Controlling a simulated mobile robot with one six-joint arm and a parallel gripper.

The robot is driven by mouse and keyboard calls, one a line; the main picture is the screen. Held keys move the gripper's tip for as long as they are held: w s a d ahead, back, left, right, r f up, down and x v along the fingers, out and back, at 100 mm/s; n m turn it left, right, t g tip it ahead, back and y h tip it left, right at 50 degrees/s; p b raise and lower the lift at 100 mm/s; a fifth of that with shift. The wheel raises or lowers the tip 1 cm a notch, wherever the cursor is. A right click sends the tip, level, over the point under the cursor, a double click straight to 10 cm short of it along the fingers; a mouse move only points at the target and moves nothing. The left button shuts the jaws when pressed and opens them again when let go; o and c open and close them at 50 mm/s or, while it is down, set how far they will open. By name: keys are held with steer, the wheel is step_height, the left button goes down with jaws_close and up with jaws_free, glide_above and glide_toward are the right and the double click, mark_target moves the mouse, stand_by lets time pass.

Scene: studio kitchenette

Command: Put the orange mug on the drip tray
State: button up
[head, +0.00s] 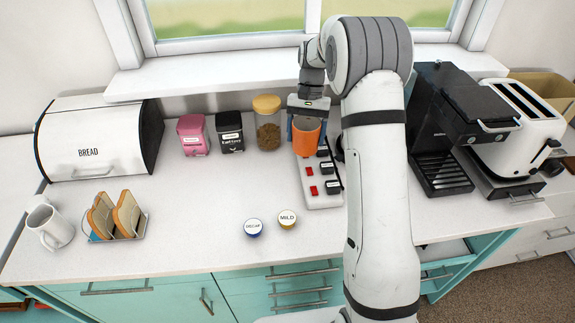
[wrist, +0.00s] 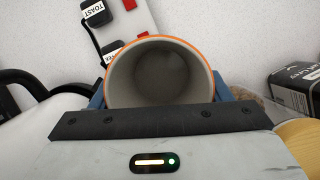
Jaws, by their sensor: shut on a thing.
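The orange mug (head: 306,134) is between the fingers of my gripper (head: 306,128), upright, over the back end of the power strip in the head view. In the wrist view the mug (wrist: 160,75) shows its pale, empty inside and orange rim, with a blue finger on each side. My gripper is shut on it. I cannot tell how far the mug is above the counter. The drip tray (head: 443,174) is the dark slatted part at the foot of the black coffee machine (head: 440,115), right of my arm. Nothing stands on it.
A power strip (head: 318,184) with red switches and labelled plugs lies below the mug. A glass jar (head: 268,135), black tin (head: 229,138) and pink tin (head: 193,138) stand to the left. A toaster (head: 520,130) stands right of the coffee machine. Two pods lie in front.

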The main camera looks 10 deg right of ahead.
steer(key=shift+a, duration=0.2)
steer(key=shift+a, duration=0.2)
steer(key=s+a+r+m+t+y, duration=0.3)
steer(key=s+a+m, duration=0.4)
steer(key=m, duration=0.7)
steer(key=shift+t, duration=0.7)
steer(key=f, duration=0.3)
steer(key=w+f, duration=0.1)
steer(key=f, duration=0.2)
steer(key=a+f, duration=0.1)
steer(key=f, duration=0.3)
steer(key=shift+w+f, duration=0.1)
steer(key=shift+w, duration=0.15)
steer(key=shift+f, duration=0.1)
steer(key=o, duration=0.7)
steer(key=shift+f, duration=0.1)
steer(key=o, duration=0.5)
steer(key=shift+c, duration=0.2)
